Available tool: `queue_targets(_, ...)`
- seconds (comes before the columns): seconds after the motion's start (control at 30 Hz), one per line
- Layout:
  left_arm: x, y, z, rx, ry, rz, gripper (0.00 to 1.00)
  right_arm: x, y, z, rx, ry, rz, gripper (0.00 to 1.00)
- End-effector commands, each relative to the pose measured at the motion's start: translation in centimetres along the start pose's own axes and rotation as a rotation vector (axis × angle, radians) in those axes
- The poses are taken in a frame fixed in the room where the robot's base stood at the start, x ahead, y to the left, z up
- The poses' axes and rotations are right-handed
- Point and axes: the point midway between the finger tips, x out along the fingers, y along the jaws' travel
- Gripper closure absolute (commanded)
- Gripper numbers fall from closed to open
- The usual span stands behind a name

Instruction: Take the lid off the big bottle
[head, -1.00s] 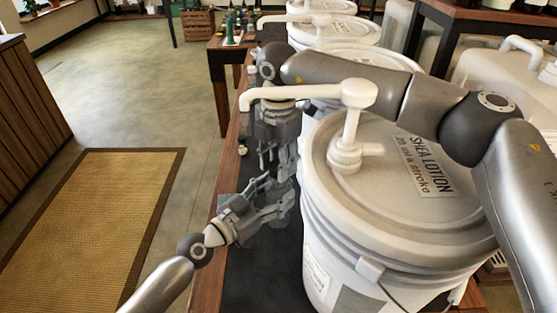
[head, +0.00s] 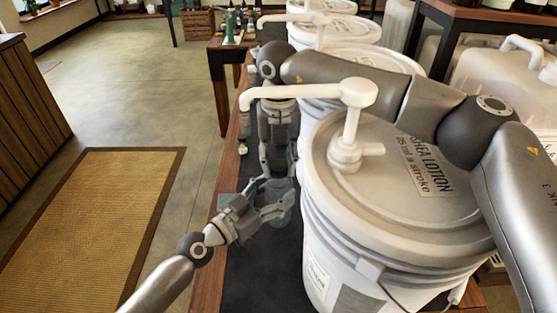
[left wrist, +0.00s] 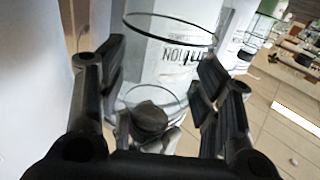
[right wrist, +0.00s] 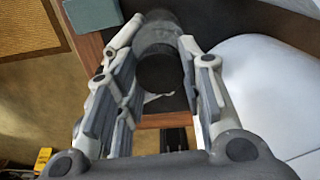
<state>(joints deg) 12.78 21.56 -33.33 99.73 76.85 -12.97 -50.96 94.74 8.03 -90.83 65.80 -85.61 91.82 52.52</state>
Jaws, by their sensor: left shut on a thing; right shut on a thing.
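The big bottle is clear glass and stands near the left edge of the table; in the head view its lower part (head: 284,215) shows faintly behind my left gripper (head: 272,206). In the left wrist view the glass (left wrist: 155,45) lies between my left fingers, which are shut on it. The dark round lid (right wrist: 160,72) lies between the fingers of my right gripper (right wrist: 158,48); it also shows in the left wrist view (left wrist: 150,118). My right gripper (head: 275,165) points down from above, shut on the lid. Whether lid and bottle touch cannot be told.
A large white pump bucket (head: 350,265) stands close to the right of the bottle, its spout (head: 290,93) reaching out above my right gripper. More white buckets (head: 345,60) stand behind. The table's wooden edge (head: 212,255) is close on the left, with open floor beyond.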

Motion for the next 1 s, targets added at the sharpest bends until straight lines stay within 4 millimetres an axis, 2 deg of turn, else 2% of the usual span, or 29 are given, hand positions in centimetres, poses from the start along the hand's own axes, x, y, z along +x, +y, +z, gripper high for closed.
queue_targets(0.3, 0.0, 0.0, 0.0, 0.0, 0.0, 0.0, 1.0, 0.0, -0.1, 0.0, -0.015, -0.001, -0.001, 0.93)
queue_targets(0.33, 0.0, 0.0, 0.0, 0.0, 0.0, 0.0, 1.0, 0.0, -0.1, 0.0, -0.014, -0.001, -0.001, 0.62)
queue_targets(0.5, 0.0, 0.0, 0.0, 0.0, 0.0, 0.0, 1.0, 0.0, 0.0, 0.0, -0.013, -0.001, -0.001, 0.43)
queue_targets(0.83, 0.0, 0.0, 0.0, 0.0, 0.0, 0.0, 1.0, -0.2, 0.0, 0.0, -0.013, -0.001, -0.001, 0.43)
queue_targets(1.0, 0.0, 0.0, 0.0, 0.0, 0.0, 0.0, 1.0, -1.9, 0.0, 0.1, -0.012, -0.004, 0.0, 0.43)
